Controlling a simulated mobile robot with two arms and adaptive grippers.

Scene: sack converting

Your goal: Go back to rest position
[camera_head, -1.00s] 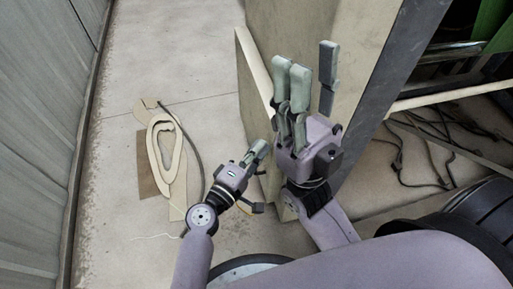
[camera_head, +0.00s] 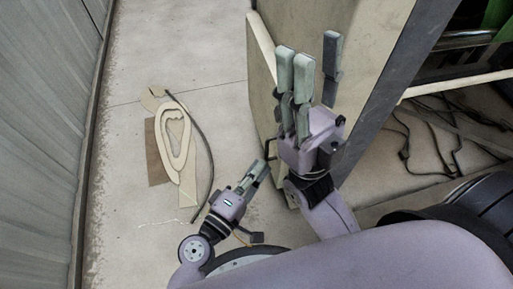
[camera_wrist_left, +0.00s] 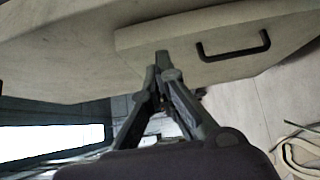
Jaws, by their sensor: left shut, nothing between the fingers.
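My left gripper (camera_head: 257,168) is low in the head view, its fingers shut and empty, pointing up and to the right. In the left wrist view its fingertips (camera_wrist_left: 162,60) meet, with a pale panel with a black handle (camera_wrist_left: 234,48) beyond them. My right gripper (camera_head: 312,66) is raised at the centre of the head view, its fingers pointing up and spread apart. Nothing shows between the right fingers.
A tall beige cabinet (camera_head: 296,28) stands close behind my right gripper. Flat cut pieces (camera_head: 173,143) and a dark strap (camera_head: 205,150) lie on the floor at left. Dark cables (camera_head: 440,135) lie at right. A grey corrugated wall (camera_head: 40,120) runs along the left.

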